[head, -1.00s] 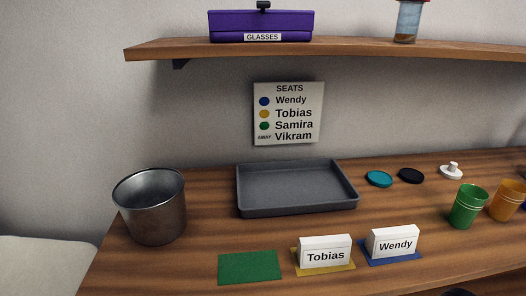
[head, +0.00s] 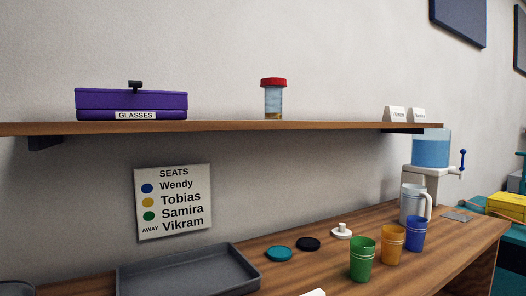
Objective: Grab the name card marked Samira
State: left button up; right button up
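Two small white name cards stand near the right end of the wall shelf. The left one (head: 395,115) appears to read Vikram. The right one (head: 418,115) has lettering too small to read surely; it may be Samira. The seats sign (head: 173,203) on the wall lists Wendy with blue, Tobias with yellow, Samira with green, and Vikram as away. The top of another white card (head: 314,293) shows at the bottom edge, its name out of frame. Neither of my grippers is in view.
The shelf (head: 230,128) also holds a purple glasses box (head: 130,103) and a red-lidded jar (head: 273,98). Below are a grey tray (head: 188,271), lids, green (head: 362,260), orange (head: 391,246) and blue (head: 415,235) cups, a white pitcher (head: 412,203) and a water dispenser (head: 431,150).

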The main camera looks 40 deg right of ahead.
aim_at(414, 115)
jog(key=z, duration=2.35)
jog(key=i+l, duration=0.3)
jog(key=i, duration=0.1)
